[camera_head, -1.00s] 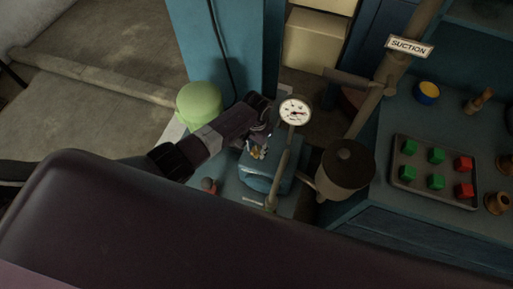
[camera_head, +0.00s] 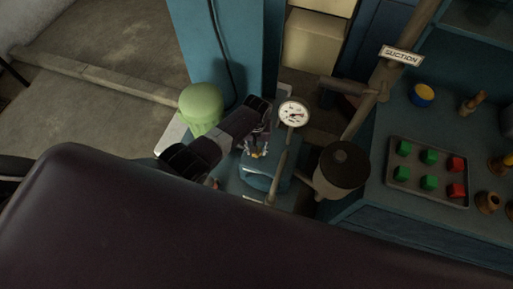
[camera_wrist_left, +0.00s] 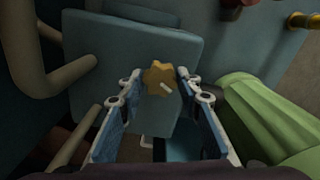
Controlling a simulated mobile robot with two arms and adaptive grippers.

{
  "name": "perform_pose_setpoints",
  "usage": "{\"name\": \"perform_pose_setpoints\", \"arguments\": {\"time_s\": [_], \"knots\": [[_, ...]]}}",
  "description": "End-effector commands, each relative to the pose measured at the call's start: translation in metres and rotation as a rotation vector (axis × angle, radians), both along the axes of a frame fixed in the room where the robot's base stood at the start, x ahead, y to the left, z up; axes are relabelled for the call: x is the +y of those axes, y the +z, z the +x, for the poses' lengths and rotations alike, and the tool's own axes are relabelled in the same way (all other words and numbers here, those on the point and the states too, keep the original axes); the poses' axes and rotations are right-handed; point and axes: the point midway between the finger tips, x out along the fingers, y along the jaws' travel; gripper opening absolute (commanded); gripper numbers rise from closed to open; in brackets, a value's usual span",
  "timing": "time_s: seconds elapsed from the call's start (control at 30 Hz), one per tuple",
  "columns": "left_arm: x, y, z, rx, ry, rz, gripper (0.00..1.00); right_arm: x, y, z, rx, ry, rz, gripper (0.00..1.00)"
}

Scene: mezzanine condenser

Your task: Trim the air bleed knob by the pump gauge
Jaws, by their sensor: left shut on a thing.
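The air bleed knob (camera_wrist_left: 160,78) is a small brass lobed knob with a white pointer mark, on the blue pump body (camera_wrist_left: 185,45). In the head view my left gripper (camera_head: 257,148) reaches down from the left beside the pump gauge (camera_head: 293,114). The gauge has a white round face with a red mark; its reading is too small to tell. My right gripper is not in view.
A green rounded object (camera_head: 201,104) stands left of the pump, close to my left arm. A pipe with a SUCTION sign (camera_head: 402,55) and a dark-lidded pot (camera_head: 341,168) stand to the right. A tray (camera_head: 400,185) of green and red blocks lies on the right bench.

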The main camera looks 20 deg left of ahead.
Motion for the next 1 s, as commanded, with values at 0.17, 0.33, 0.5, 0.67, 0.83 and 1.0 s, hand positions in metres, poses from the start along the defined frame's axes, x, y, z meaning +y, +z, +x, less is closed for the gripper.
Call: {"name": "perform_pose_setpoints", "arguments": {"time_s": [0.17, 0.33, 0.5, 0.67, 0.83, 1.0], "knots": [[0.0001, 0.0002, 0.0005, -0.001, 0.012, 0.000, 0.08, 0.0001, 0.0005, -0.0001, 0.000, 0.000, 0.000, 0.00], [0.0001, 0.0001, 0.0006, -0.001, 0.011, 0.000, 0.08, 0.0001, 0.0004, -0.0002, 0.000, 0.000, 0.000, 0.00], [0.0001, 0.0002, 0.0006, -0.001, 0.010, 0.000, 0.40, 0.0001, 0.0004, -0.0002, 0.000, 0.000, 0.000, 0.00], [0.0001, 0.0001, 0.0005, -0.001, 0.010, 0.000, 0.50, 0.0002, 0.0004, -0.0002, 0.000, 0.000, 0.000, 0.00], [0.0002, 0.0001, 0.0004, -0.001, 0.010, 0.000, 0.50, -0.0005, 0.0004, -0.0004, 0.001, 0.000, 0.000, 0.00], [-0.0001, 0.0043, 0.0009, -0.002, 0.010, -0.001, 0.50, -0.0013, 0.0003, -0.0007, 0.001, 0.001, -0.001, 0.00]]}}
